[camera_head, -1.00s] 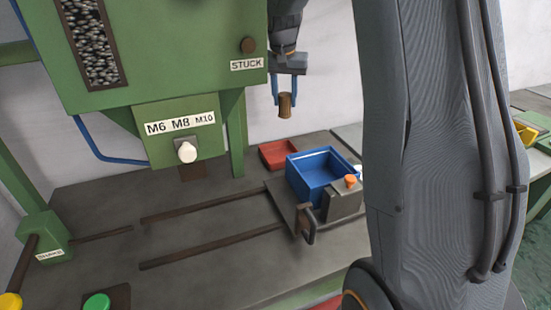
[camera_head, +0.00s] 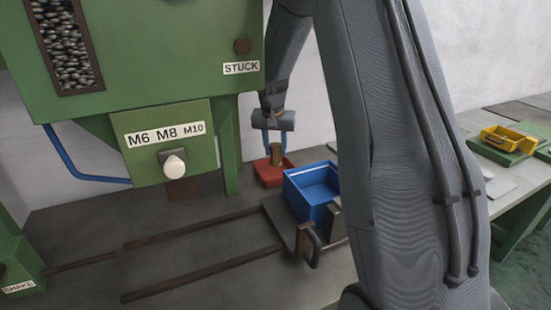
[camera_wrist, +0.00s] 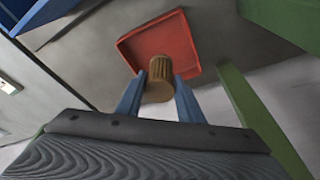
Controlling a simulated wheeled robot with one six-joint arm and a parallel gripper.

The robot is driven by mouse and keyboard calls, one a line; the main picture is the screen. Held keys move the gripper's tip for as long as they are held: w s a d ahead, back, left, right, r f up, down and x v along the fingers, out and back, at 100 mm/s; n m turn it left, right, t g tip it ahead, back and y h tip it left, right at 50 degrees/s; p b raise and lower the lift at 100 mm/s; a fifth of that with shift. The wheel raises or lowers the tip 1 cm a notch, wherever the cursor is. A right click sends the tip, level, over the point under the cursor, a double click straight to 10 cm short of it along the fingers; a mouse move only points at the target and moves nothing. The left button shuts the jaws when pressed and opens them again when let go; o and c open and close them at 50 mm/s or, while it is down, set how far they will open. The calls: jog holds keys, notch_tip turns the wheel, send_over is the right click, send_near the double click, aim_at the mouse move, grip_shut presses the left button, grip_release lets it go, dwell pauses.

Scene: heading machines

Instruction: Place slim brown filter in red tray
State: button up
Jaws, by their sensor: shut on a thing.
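The slim brown filter (camera_head: 276,153) is a small ribbed cylinder held upright between the blue fingers of my gripper (camera_head: 274,150). In the wrist view the filter (camera_wrist: 159,80) sits between the two fingertips (camera_wrist: 160,85). The red tray (camera_head: 268,176) is on the table behind and left of the blue bin. In the head view the filter's lower end overlaps the tray. In the wrist view the red tray (camera_wrist: 137,45) lies beyond the filter and looks empty where visible. I cannot tell whether the filter touches the tray.
A blue bin (camera_head: 315,180) stands just right of the tray on a slide with a handle (camera_head: 311,245). The green machine (camera_head: 165,60) with its leg (camera_head: 229,150) is close on the left. A yellow tray (camera_head: 508,138) sits on a far table at right.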

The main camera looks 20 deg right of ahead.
aim_at(275, 158)
jog(key=shift+f+p, duration=0.45)
jog(key=shift+f, duration=1.45)
jog(key=shift+f, duration=0.1)
jog(key=o, duration=1.1)
jog(key=shift+c, duration=0.2)
jog(key=b+v, duration=0.3)
jog(key=v, duration=0.9)
